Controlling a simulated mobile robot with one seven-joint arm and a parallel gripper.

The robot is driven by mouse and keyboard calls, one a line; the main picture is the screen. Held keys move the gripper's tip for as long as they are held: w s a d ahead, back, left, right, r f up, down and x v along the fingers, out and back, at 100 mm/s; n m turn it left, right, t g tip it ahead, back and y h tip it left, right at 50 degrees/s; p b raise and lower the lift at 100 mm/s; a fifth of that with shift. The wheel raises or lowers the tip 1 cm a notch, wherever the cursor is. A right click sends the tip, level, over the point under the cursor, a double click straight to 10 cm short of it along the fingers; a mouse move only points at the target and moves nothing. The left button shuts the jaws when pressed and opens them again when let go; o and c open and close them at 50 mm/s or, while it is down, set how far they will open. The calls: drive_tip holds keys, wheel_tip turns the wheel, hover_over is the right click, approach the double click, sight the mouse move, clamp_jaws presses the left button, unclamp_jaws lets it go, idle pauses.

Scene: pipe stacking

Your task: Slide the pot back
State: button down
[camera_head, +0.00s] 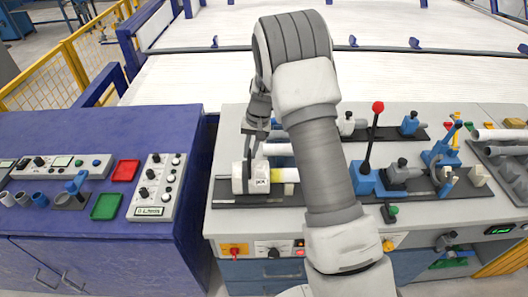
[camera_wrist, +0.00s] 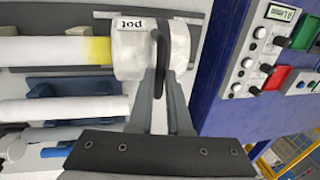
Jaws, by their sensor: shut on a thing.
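The pot (camera_head: 250,179) is a white cylinder lying on its side on the dark rail (camera_head: 232,203) of the grey bench. In the wrist view the pot (camera_wrist: 130,55) carries a "pot" label and a dark curved handle (camera_wrist: 160,50). My gripper (camera_head: 250,150) reaches down to the pot from above. In the wrist view my gripper's fingers (camera_wrist: 160,78) come together at the handle, shut on it. A white pipe (camera_wrist: 40,51) with a yellow end meets one side of the pot. Whether the yellow end is inside the pot is hidden.
A blue clamp with a red-knobbed lever (camera_head: 368,150) stands right of my arm. Further white pipes (camera_head: 496,134) lie at the far right. A purple bench (camera_head: 100,235) with a control box (camera_head: 158,186) and trays stands left, across a gap. Bare rail shows left of the pot.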

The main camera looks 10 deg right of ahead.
sight(234, 166)
drive_tip(key=a, duration=0.2)
drive_tip(key=w+a, duration=0.1)
drive_tip(key=a, duration=0.2)
drive_tip(key=shift+a, duration=0.2)
drive_tip(key=shift+w+a+r, duration=0.1)
drive_tip(key=shift+a, duration=0.4)
drive_tip(key=c, duration=0.9)
unclamp_jaws()
drive_tip(key=shift+a, duration=0.1)
drive_tip(key=shift+o, duration=0.2)
drive_tip(key=shift+d+r, duration=0.3)
drive_tip(key=shift+r, duration=0.15)
drive_tip(key=d+r+b, duration=0.1)
drive_tip(key=d+r, duration=0.2)
drive_tip(key=r, duration=1.3)
drive_tip(key=shift+s, duration=0.35)
